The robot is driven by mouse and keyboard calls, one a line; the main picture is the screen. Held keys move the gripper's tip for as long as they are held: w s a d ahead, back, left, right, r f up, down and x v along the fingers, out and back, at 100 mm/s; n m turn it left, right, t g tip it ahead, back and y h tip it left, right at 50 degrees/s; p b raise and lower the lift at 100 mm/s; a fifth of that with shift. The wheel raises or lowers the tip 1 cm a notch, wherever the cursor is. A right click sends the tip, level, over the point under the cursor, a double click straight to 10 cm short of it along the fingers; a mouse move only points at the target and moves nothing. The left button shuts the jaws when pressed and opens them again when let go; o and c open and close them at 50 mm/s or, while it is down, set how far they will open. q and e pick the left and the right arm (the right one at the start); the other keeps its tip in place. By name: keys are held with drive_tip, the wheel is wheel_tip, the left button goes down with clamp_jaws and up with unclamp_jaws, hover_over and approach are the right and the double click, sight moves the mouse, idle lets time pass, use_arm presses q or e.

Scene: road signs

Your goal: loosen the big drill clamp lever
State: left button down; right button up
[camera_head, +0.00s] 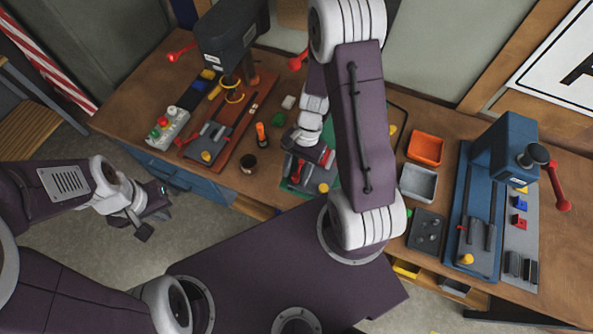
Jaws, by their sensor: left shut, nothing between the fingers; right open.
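The big dark grey drill (228,35) stands at the back left of the workbench on a brown base. A red-knobbed lever (180,52) sticks out to its left. Another red knob (298,60) shows to its right, partly behind my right arm. A grey vise (205,140) with a small red handle lies on the drill's base. I cannot tell which red lever is the clamp lever. My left gripper (150,214) is shut and empty over the floor, in front of the bench and apart from the drill. My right gripper (298,166) is open above the bench's middle, near red parts on a green mat; its fingertips are hard to make out.
A smaller blue drill (505,150) with a red handle stands at the right. Orange (425,149) and grey (418,184) bins sit beside it. My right arm hides the bench's middle.

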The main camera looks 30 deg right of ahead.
drive_tip(key=shift+w+d, duration=0.1)
drive_tip(key=shift+w, duration=0.05)
drive_tip(key=c, duration=0.4)
clamp_jaws()
idle(0.8)
